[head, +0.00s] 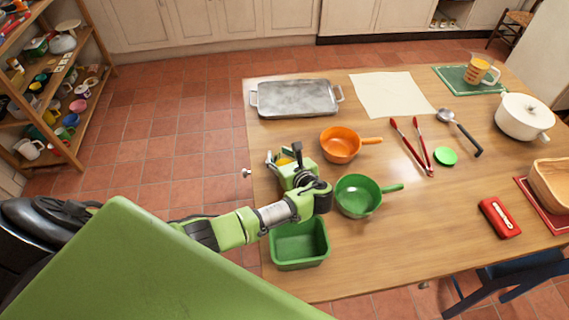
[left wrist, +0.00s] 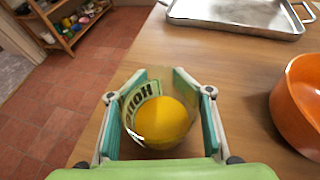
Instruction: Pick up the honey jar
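The honey jar (left wrist: 162,118) shows in the left wrist view as a clear round jar with a yellow part and a label with dark letters. It sits between the two fingers of my left gripper (left wrist: 168,105), close to both pads. I cannot tell whether both pads press on it. In the head view the jar (head: 284,161) is mostly hidden by my left gripper (head: 284,157), near the table's left edge. Its base is hidden, so I cannot tell whether it rests on the table. My right gripper is not in view.
A green tub (head: 300,262) lies under my left forearm. A green pan (head: 357,205) and an orange pan (head: 341,152) stand just right of my left gripper. A metal tray (head: 296,98) lies behind it. The wooden table (head: 420,235) is clear toward the front middle.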

